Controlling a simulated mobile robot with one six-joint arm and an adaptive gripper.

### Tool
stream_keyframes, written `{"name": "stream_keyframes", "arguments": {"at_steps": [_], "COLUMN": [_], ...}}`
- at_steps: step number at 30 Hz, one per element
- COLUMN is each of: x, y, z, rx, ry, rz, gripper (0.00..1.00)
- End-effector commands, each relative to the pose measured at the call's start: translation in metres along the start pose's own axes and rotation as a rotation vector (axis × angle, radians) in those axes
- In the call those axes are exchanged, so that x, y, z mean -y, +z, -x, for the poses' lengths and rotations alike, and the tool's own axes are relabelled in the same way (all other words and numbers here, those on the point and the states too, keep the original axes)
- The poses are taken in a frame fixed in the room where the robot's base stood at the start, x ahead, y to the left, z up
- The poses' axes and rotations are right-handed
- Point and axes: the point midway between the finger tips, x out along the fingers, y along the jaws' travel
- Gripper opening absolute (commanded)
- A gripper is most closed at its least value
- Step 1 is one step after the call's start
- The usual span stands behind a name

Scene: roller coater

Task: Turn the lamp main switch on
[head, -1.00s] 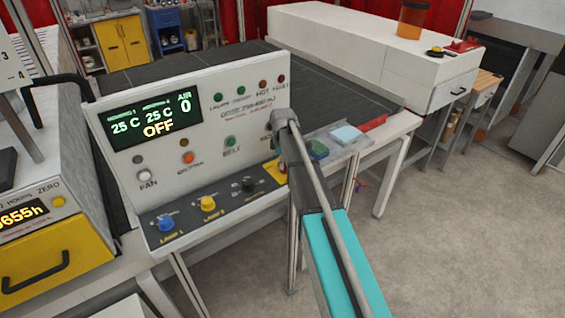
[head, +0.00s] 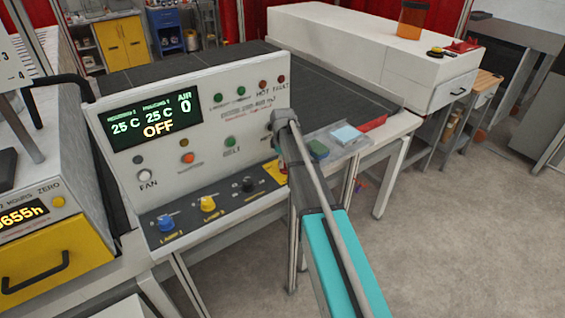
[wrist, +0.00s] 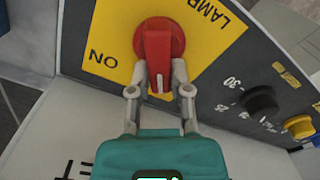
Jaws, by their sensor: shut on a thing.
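The lamp main switch is a red rotary knob (wrist: 160,45) on a yellow plate (wrist: 105,42) in the wrist view. The plate reads "ON" to the left of the knob and "LAMP" at upper right. The knob's handle points down toward my gripper, with a white mark near its lower end. My gripper (wrist: 160,82) is shut on this handle, one finger on each side. In the head view my arm hides the switch and the gripper tips almost fully.
The control panel (head: 190,90) has a display reading 25 C, 25 C and OFF. Blue (head: 166,223), yellow (head: 208,203) and black (head: 249,184) knobs sit left of my arm. A tray (head: 345,140) with small blocks lies behind it. Open floor is at right.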

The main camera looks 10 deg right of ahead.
Motion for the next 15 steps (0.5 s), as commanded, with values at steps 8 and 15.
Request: {"name": "stream_keyframes", "arguments": {"at_steps": [8, 15], "x": [-0.0032, -0.0058], "y": [0.0005, 0.0016], "z": [-0.0001, -0.0001], "rx": [0.0, 0.0], "ry": [-0.001, -0.001], "rz": [-0.243, -0.471], "gripper": [0.0, 0.0]}}
